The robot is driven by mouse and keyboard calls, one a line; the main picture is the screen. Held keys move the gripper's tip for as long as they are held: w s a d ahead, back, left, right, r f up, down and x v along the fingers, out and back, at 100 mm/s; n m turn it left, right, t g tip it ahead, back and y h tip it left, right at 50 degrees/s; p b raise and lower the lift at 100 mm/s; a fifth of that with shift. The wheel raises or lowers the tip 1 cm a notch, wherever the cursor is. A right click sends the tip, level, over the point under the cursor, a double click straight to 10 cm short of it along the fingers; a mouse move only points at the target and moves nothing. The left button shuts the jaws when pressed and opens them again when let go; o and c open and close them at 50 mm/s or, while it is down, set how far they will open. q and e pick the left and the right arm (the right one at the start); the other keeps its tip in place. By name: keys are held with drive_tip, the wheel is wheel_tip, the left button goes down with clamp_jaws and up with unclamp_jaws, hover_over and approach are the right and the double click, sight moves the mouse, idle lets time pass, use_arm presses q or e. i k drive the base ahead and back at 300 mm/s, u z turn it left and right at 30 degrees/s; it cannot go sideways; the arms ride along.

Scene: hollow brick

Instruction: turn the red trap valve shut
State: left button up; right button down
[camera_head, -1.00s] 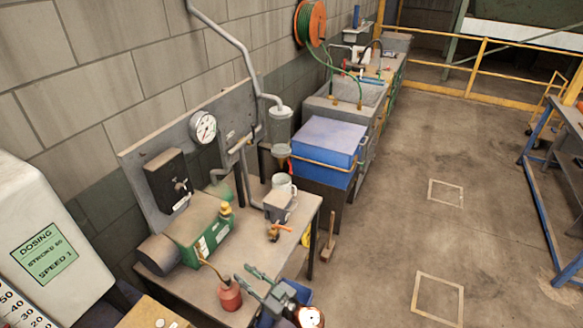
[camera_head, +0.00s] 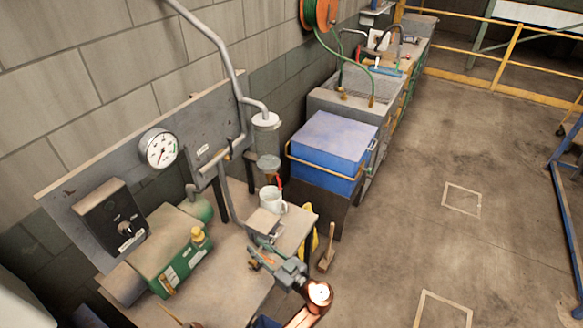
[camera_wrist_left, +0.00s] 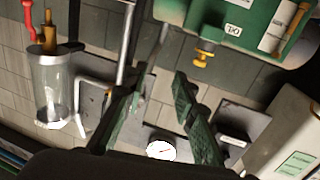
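The red trap valve shows as a small red handle (camera_head: 279,182) below the clear trap bowl (camera_head: 268,166), beside the white mug. In the left wrist view its red handle (camera_wrist_left: 29,18) is at the top left, next to a brass fitting (camera_wrist_left: 47,35) on the clear bowl (camera_wrist_left: 53,88). My left gripper (camera_head: 255,257) is over the right front of the bench, apart from the valve and nearer to me. In the left wrist view the left gripper (camera_wrist_left: 156,85) has its fingers spread with nothing between them. My right gripper is not in view.
The white mug (camera_head: 272,200) and a grey box (camera_head: 264,222) stand on the bench (camera_head: 225,265) between gripper and valve. A green pump (camera_head: 185,258) is at left. A grey pipe (camera_head: 226,60) runs down the wall. A blue chest (camera_head: 330,148) stands beyond.

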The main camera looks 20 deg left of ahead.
sight(279, 188)
drive_tip(key=i, duration=0.95)
